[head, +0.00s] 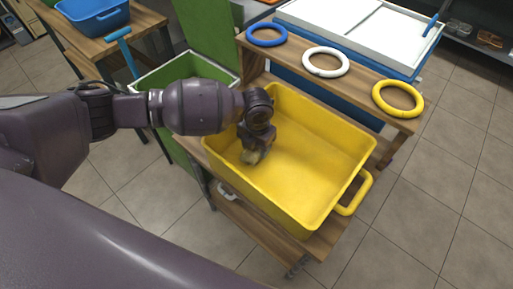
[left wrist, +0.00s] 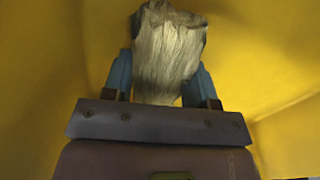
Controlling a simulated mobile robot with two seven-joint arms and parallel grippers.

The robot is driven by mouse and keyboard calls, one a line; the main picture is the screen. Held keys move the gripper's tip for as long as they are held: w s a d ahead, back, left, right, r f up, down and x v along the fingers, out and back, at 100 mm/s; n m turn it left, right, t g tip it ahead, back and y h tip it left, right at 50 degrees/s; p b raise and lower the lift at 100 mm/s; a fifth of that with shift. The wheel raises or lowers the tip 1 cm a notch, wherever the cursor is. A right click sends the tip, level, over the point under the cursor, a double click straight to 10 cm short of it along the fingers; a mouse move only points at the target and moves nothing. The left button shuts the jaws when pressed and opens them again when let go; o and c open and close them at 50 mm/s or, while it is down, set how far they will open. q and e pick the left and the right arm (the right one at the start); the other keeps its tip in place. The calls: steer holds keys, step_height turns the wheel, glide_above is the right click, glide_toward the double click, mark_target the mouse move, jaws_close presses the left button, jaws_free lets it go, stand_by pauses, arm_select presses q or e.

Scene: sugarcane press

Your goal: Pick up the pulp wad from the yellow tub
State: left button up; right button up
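The yellow tub (head: 318,190) stands on a wooden stand, and its inside fills the left wrist view (left wrist: 270,50). My left gripper (head: 257,152) reaches down into the tub near its left wall. The pulp wad (left wrist: 165,55) is a pale, fibrous lump between the blue fingers, which touch it on both sides; the gripper looks shut on it. My right gripper is not in view.
A wooden shelf behind the tub bears a blue ring (head: 267,35), a white ring (head: 326,62) and a yellow ring (head: 398,98). A green bin (head: 153,81) is left of the tub. A blue tub (head: 93,17) sits on a table at upper left. The tub's right side is empty.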

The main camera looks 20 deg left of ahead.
arm_select(q)
steer(key=shift+c, duration=1.4)
